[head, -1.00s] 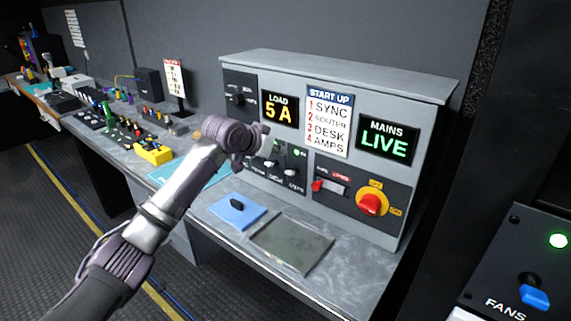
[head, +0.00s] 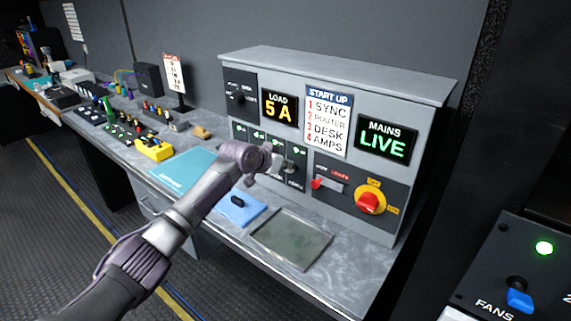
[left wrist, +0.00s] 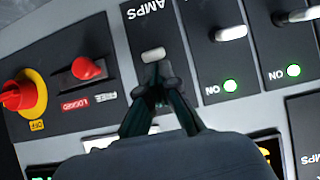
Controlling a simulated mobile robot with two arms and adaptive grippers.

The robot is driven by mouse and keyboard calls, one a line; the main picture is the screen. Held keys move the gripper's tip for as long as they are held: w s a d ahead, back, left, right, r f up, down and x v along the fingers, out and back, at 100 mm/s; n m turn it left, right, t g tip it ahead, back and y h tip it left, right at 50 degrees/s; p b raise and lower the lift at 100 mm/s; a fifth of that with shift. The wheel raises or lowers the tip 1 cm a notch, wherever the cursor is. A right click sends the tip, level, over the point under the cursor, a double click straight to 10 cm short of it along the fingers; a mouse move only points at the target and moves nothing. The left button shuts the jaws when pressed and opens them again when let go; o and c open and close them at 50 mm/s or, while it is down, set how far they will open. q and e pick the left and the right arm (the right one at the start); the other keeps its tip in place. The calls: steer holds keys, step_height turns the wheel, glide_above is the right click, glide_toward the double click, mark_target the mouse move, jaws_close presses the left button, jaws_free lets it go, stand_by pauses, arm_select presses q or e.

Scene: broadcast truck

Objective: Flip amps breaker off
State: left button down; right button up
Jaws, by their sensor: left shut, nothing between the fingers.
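The amps breaker (left wrist: 153,55) is a pale-tipped lever under the AMPS label in the left wrist view, which shows the panel upside down. My left gripper (left wrist: 160,72) is shut and empty, its fingertips right at this lever; I cannot tell whether they touch it. The gripper hides the breaker's lower plate in that view. In the head view my left gripper (head: 276,164) is at the breaker row, and a small green lamp (head: 297,151) shows above the rightmost breaker. My right gripper is not in view.
The neighbouring breaker (left wrist: 232,33) has a lit green ON lamp. A red slider (left wrist: 87,68) marked LOCKED and FREE and a red-yellow rotary switch (head: 370,202) sit beside the breakers. A blue pad (head: 243,210) and a grey tray (head: 290,240) lie on the counter below.

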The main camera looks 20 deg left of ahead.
arm_select(q)
steer(key=shift+s+f+t+b, duration=0.15)
steer(key=shift+f+t+b, duration=0.15)
steer(key=shift+b, duration=0.3)
steer(key=s+a+t+h+b, duration=0.1)
steer(key=s+a+t+b, duration=0.1)
steer(key=s, duration=0.3)
steer(key=s+a+r+t+b, duration=0.1)
steer(key=s+a+t+b, duration=0.1)
steer(key=s+b, duration=0.2)
steer(key=shift+s+a+h, duration=0.25)
steer(key=shift+s+h, duration=0.15)
steer(key=shift+s, duration=0.85)
